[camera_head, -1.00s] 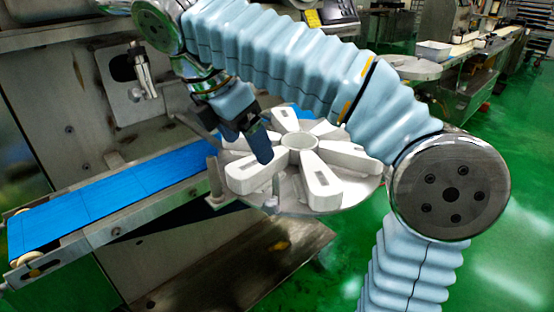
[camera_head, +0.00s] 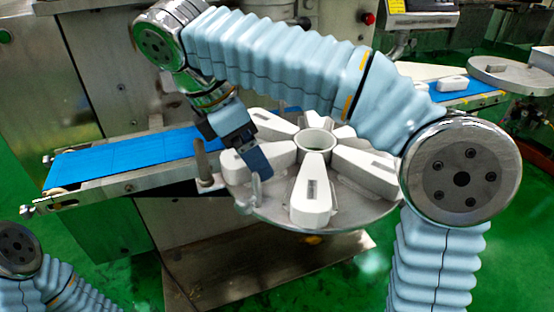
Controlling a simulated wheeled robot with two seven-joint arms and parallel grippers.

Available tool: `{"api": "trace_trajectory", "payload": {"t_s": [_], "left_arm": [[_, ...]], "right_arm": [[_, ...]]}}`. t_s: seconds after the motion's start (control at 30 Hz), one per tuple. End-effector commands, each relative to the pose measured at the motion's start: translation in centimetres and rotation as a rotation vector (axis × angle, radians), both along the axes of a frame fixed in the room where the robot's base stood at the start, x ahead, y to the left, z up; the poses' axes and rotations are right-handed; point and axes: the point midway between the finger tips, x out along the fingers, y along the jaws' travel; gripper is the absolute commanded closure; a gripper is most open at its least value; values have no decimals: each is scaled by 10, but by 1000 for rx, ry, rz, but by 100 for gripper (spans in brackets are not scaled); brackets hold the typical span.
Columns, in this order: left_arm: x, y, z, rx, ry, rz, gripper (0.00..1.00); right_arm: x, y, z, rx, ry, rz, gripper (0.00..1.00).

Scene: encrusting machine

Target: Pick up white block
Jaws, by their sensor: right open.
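Several white wedge-shaped blocks stand in a ring on a round grey disc (camera_head: 270,212) around a white hub ring (camera_head: 314,144). One white block (camera_head: 313,190) points toward me, another white block (camera_head: 365,172) is on the right, and a third white block (camera_head: 232,168) is on the left. My right gripper (camera_head: 255,163) reaches down at the left block, with its dark blue fingers partly hiding it. It is open; whether it touches the block cannot be told. My left gripper is out of view; only part of the left arm shows at the lower left.
A blue conveyor belt (camera_head: 120,160) ends at the disc's left side. Upright pegs (camera_head: 201,160) stand by the disc. At the back right, another white block (camera_head: 453,83) lies on a second blue belt (camera_head: 480,88). The green floor (camera_head: 100,285) is clear in front.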

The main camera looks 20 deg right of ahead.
Motion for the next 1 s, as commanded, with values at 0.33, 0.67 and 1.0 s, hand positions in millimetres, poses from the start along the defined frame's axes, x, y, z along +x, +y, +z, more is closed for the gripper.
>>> {"api": "trace_trajectory", "payload": {"t_s": [0.33,0.67,1.0], "left_arm": [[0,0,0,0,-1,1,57],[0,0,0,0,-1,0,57],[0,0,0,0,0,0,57]], "right_arm": [[0,0,0,0,0,0,37],[0,0,0,0,-1,0,82],[-1,-3,2,0,-2,1,82]]}}
